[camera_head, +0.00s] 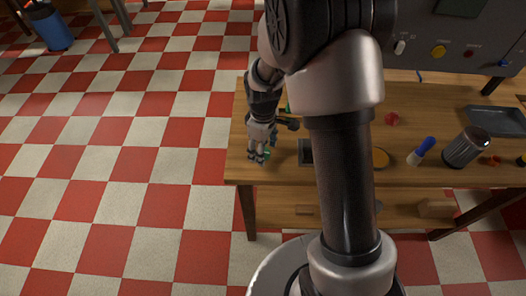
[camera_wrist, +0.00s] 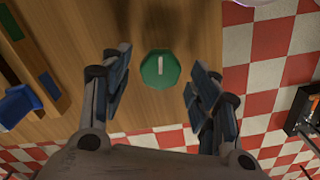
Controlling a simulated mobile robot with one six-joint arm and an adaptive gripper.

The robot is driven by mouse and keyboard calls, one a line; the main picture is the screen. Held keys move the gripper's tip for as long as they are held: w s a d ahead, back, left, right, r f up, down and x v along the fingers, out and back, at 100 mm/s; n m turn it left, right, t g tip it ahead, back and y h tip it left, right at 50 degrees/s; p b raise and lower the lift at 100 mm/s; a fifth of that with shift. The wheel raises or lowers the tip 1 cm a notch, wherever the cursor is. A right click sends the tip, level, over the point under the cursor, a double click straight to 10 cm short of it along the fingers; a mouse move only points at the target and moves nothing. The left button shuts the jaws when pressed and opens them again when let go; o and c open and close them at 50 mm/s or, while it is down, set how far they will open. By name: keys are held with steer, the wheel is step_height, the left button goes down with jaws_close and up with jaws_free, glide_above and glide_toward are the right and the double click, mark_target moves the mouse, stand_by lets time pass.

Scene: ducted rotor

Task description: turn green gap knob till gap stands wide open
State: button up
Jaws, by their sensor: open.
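The green knob (camera_wrist: 160,69) shows in the wrist view as a faceted disc with a white line running up and down on its face. A small bit of the green knob (camera_head: 266,154) shows beside my fingers in the head view. My gripper (camera_wrist: 160,62) is open, one finger to the left and one to the right of the knob, with clear room on both sides. In the head view my gripper (camera_head: 257,151) is low over the left front of the wooden table (camera_head: 285,174). The gap itself cannot be made out.
A dark strip with green and blue parts (camera_wrist: 50,86) and a blue piece (camera_wrist: 20,104) lie left in the wrist view. My arm hides the table's middle.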

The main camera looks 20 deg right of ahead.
steer(key=shift+f, duration=0.4)
steer(key=shift+c, duration=0.2)
steer(key=c, duration=1)
